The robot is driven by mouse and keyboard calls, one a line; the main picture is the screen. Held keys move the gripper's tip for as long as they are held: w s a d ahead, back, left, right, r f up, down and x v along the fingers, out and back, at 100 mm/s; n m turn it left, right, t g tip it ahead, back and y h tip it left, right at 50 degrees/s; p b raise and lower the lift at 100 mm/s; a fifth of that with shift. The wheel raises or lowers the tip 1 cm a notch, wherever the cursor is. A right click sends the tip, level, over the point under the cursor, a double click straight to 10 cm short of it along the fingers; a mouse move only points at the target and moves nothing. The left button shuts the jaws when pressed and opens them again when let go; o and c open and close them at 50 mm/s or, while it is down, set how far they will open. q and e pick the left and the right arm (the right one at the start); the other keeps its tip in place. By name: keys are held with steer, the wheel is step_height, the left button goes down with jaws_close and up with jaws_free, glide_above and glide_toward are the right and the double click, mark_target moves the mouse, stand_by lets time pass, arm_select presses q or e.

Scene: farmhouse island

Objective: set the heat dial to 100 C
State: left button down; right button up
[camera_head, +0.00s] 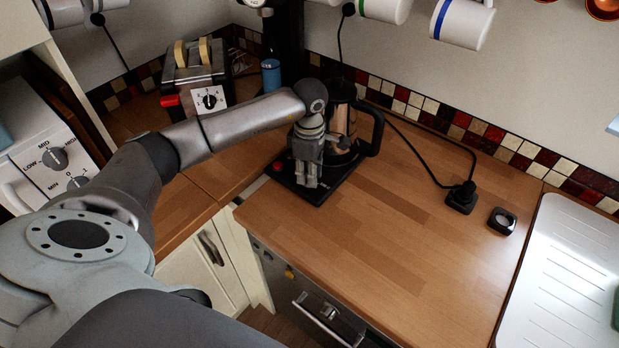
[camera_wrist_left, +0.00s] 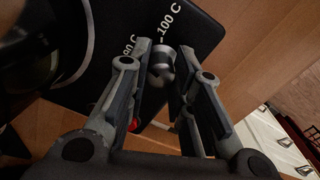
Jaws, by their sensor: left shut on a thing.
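The heat dial (camera_wrist_left: 162,64) is a small grey knob on the black base (camera_wrist_left: 100,68) of the kettle, seen in the left wrist view. White marks beside it read 100 C and, partly covered by a finger, what looks like 90 C. My left gripper (camera_wrist_left: 165,50) has its fingers on either side of the dial and is shut on it. I cannot tell exactly where the dial points. In the head view my left gripper (camera_head: 308,168) reaches down over the front of the base, hiding the dial. The kettle (camera_head: 343,122) stands behind it. My right gripper is not in view.
A red switch (camera_head: 278,167) sits on the base's left corner. A toaster (camera_head: 195,80) stands at the back left. A plug (camera_head: 461,197) and a small black-rimmed object (camera_head: 501,220) lie right of the kettle. The counter's middle is clear.

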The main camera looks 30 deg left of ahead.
arm_select(q)
steer(key=m+b, duration=0.2)
steer(key=b, duration=0.1)
steer(key=m+b, duration=0.2)
steer(key=m, duration=0.1)
steer(key=shift+w+a+f+m+b, duration=0.1)
steer(key=shift+f+m+b, duration=0.05)
steer(key=shift+m+b, duration=0.2)
steer(key=m+b, duration=0.2)
steer(key=shift+m, duration=0.35)
steer(key=shift+r+m+b, duration=0.25)
steer(key=shift+m+b, duration=0.35)
steer(key=shift+m, duration=0.1)
